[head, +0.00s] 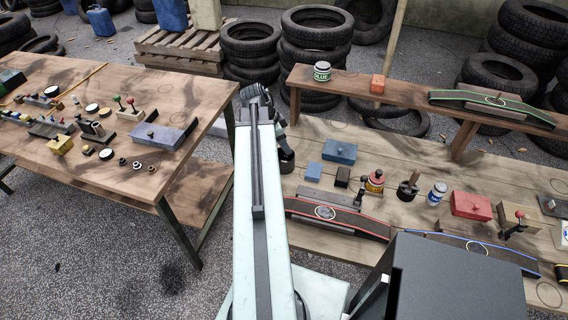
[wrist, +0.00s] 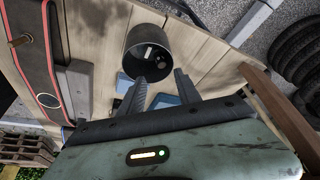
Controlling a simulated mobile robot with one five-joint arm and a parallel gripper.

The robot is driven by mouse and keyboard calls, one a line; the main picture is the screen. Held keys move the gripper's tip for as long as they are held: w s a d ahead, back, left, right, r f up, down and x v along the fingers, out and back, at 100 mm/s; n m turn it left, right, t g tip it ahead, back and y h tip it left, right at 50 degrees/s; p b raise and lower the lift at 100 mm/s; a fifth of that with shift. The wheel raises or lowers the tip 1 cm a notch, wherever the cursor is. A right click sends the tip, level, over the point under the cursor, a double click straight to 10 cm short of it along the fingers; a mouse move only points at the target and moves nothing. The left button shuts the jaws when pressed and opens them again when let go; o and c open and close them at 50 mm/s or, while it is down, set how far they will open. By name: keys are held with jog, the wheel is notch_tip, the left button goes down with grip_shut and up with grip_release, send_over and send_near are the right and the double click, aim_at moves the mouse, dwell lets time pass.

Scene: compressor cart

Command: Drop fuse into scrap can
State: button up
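A dark round scrap can (wrist: 148,48) stands on the wooden bench, just beyond my fingertips in the wrist view. It also shows in the head view (head: 286,163), under the end of my arm. My gripper (wrist: 160,79) is open, its two fingers spread, with nothing visible held between them. A small pale and dark item (wrist: 150,51) shows inside the can's mouth; it may be the fuse, but it is too small to tell. In the head view, my arm partly hides the gripper, and the fingertips are not clear.
Blue boxes (head: 339,152) and a red-edged dark strip (head: 338,218) lie near the can. A red box (head: 471,205) and several small items are further right. A raised shelf (head: 400,95) runs behind. A second table (head: 110,165) at left holds many small parts.

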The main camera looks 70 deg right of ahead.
jog(key=p+v, duration=0.7)
jog(key=shift+r, duration=0.4)
jog(key=shift+w, duration=0.1)
